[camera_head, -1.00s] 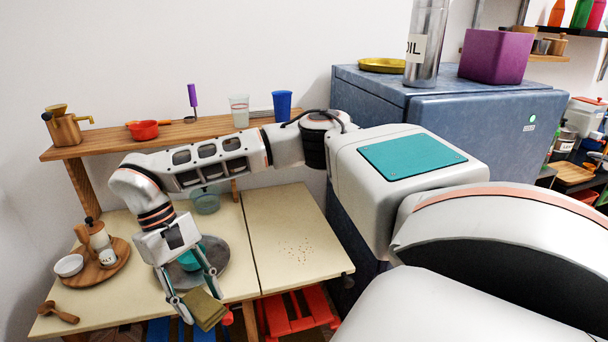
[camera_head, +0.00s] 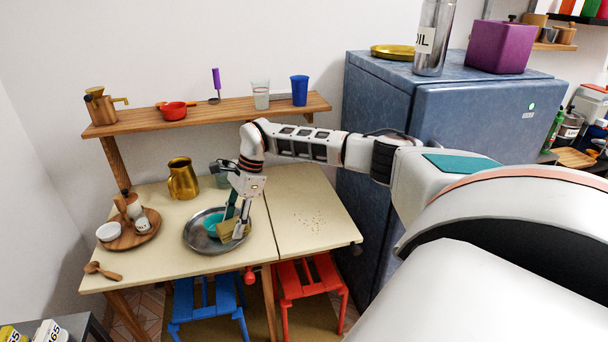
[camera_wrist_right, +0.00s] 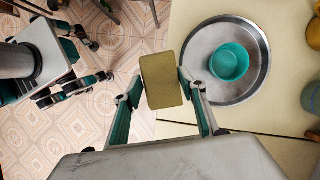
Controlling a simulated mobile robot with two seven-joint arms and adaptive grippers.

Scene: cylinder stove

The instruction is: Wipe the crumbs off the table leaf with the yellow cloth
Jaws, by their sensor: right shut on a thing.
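My right gripper (camera_head: 234,222) is shut on the yellow cloth (camera_head: 229,230), a folded olive-yellow pad. In the head view it is over the right side of the metal tray on the main table, left of the leaf. The right wrist view shows the cloth (camera_wrist_right: 162,80) pinched between both fingers, with floor and the table edge behind it. The table leaf (camera_head: 290,190) is the right-hand section, past a dark seam. Crumbs (camera_head: 315,222) lie scattered near its middle right. My left gripper is not in view.
A metal tray (camera_head: 192,236) holds a teal bowl (camera_wrist_right: 229,62). A gold pitcher (camera_head: 183,180) and a wooden tray (camera_head: 149,235) with small items stand further left. A blue cabinet (camera_head: 375,120) borders the leaf on the right. Blue (camera_head: 208,305) and red (camera_head: 310,288) stools are below.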

